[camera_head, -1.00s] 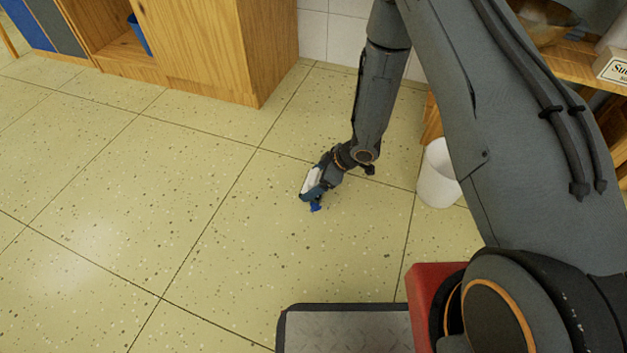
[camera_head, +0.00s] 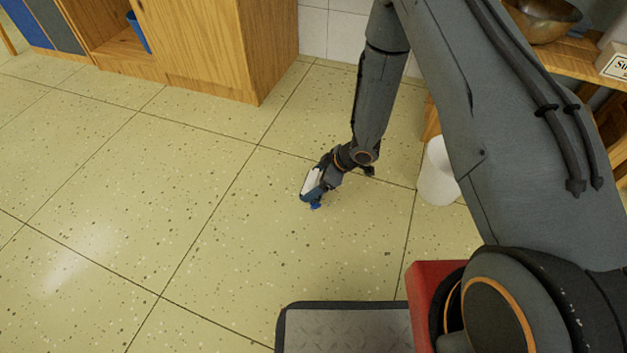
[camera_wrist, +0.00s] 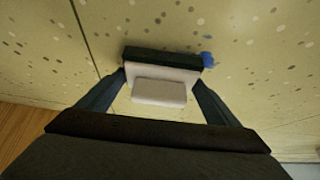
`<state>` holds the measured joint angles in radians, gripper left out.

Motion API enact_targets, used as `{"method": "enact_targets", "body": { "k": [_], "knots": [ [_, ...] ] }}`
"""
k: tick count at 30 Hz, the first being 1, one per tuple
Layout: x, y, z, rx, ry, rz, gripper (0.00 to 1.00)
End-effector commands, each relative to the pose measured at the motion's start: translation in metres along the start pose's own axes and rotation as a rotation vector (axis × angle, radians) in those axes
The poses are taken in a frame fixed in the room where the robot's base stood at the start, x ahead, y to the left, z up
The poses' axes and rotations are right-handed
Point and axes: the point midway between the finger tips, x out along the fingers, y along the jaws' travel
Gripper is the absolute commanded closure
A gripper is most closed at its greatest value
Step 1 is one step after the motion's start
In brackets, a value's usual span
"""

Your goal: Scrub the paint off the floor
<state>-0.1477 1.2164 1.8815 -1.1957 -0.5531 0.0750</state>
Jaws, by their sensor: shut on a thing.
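My gripper (camera_head: 316,188) is low at the floor (camera_head: 250,220), pointing down. In the wrist view my gripper (camera_wrist: 158,82) is shut on a scrubber (camera_wrist: 160,75), a pale block with a white raised top and a dark green pad along its far edge. The scrubber is at or very near the floor; I cannot tell whether it touches. A small blue paint spot (camera_wrist: 208,59) shows right beside the pad's right end. The blue spot (camera_head: 315,206) also shows just below the gripper in the head view. Any paint under the scrubber is hidden.
A white bin (camera_head: 437,175) stands on the floor right of the gripper, by a wooden shelf (camera_head: 590,65) holding a metal bowl (camera_head: 543,18). A wooden cabinet (camera_head: 215,50) stands at the back left. The tiled floor to the left is clear.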

Motion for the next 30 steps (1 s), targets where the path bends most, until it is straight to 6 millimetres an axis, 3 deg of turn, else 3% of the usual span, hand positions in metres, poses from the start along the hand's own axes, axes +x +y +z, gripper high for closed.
{"method": "enact_targets", "body": {
  "k": [5, 30],
  "knots": [
    [0.001, -0.002, 0.0, 0.0, 0.0, 0.0, 0.42],
    [0.001, -0.054, -0.003, 0.0, 0.0, -0.003, 0.42]
  ]
}}
